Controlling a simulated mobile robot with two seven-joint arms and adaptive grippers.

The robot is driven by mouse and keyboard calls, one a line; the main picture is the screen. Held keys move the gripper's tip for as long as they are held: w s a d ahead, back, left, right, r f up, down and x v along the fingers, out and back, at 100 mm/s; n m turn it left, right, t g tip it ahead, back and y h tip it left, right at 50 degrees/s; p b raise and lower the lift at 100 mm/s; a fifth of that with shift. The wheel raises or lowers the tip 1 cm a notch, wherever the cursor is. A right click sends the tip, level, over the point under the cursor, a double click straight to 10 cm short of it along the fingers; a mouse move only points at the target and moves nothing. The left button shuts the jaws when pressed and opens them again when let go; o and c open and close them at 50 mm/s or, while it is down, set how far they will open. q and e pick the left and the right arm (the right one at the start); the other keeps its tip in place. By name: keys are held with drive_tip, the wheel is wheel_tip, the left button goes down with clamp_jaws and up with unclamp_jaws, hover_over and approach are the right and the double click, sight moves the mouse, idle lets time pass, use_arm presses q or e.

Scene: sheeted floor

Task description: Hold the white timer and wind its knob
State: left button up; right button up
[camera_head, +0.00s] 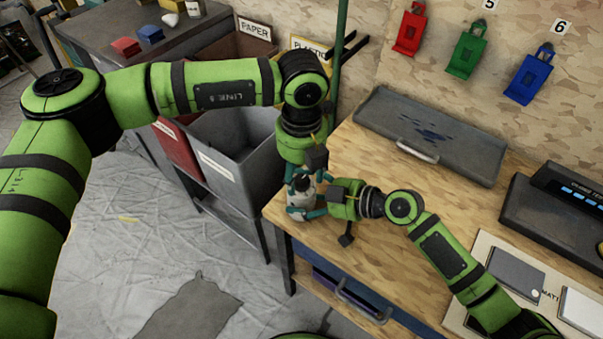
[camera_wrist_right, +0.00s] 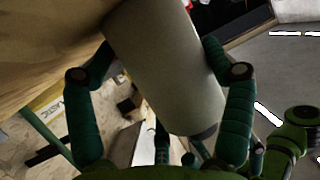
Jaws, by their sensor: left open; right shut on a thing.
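The white timer (camera_head: 301,197) stands at the left corner of the wooden table, partly hidden by my grippers. In the right wrist view its pale rounded body (camera_wrist_right: 168,65) lies between two teal fingers. My right gripper (camera_head: 312,212) reaches it from the right and is shut on it. The right gripper also shows in the wrist view (camera_wrist_right: 160,85). My left gripper (camera_head: 303,180) points down from above at the timer's top, with its fingers open around the upper part. The knob is hidden, and I cannot tell whether the left fingers touch it.
The wooden table (camera_head: 400,205) has bare room behind the grippers. A dark grey tray (camera_head: 430,135) lies at its back. Grey bins (camera_head: 237,165) stand left of the table. A black device (camera_head: 560,210) and a mat with grey (camera_head: 515,272) and white pads are at right.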

use_arm(q)
drive_tip(key=shift+f, duration=0.6)
clamp_jaws()
drive_tip(key=shift+m, duration=0.3)
drive_tip(key=shift+m, duration=2.6)
